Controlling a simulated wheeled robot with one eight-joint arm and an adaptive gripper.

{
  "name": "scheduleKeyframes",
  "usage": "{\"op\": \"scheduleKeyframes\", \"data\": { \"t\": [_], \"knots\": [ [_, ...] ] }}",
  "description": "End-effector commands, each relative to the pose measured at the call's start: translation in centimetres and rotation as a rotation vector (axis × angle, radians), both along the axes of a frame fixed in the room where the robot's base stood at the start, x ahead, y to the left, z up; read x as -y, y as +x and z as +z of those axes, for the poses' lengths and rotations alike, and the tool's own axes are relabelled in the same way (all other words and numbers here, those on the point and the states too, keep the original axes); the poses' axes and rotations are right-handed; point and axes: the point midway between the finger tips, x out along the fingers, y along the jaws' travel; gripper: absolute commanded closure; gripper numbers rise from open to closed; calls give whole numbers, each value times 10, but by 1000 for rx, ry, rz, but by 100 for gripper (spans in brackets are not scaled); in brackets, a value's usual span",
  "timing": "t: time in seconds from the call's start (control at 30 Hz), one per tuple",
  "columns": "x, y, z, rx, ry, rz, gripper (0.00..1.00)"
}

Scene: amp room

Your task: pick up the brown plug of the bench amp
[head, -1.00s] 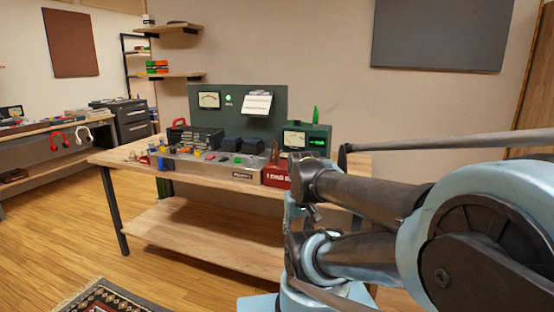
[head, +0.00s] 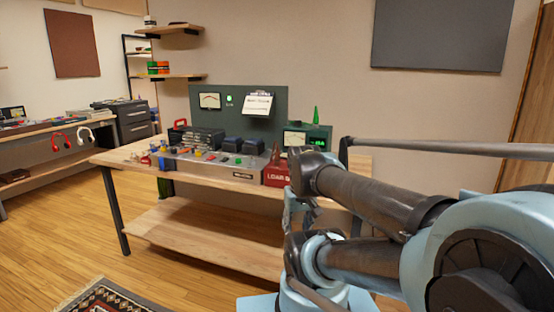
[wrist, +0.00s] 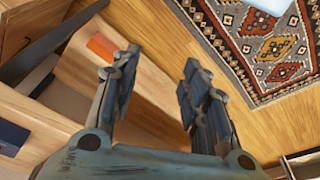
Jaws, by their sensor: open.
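The bench amp is a low silver chassis (head: 215,167) with dark transformers and small coloured parts on top. It sits along the front of the wooden workbench (head: 130,155). A brown plug cannot be made out among the small parts in the head view, and none shows in the wrist view. My gripper (wrist: 157,75) is open and empty in the wrist view, its two dark fingers apart. It points down past wood surfaces towards the floor, away from the amp. In the head view my arm covers the right end of the bench, and the fingers cannot be made out.
A red load box (head: 277,170) stands at the amp's right end. Behind are a dark meter panel (head: 217,122) and a green-lit instrument (head: 308,136). The bench has a lower shelf (head: 200,235). A patterned rug (wrist: 268,45) lies on the floor. Floor left of the bench is clear.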

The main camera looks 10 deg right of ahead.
Motion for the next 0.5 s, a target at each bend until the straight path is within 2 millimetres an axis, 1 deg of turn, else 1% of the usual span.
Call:
{"op": "scheduleKeyframes", "data": {
  "t": [0.03, 0.17, 0.3, 0.37, 0.5],
  "knots": [
    [0, 9, 13, -4, -4, 20, 58],
    [-1, 35, 51, -21, -19, 101, 58],
    [0, 67, 92, -40, -35, 198, 58],
    [0, 81, 108, -48, -41, 240, 58],
    [0, 116, 145, -66, -54, 339, 58]
  ]
}}
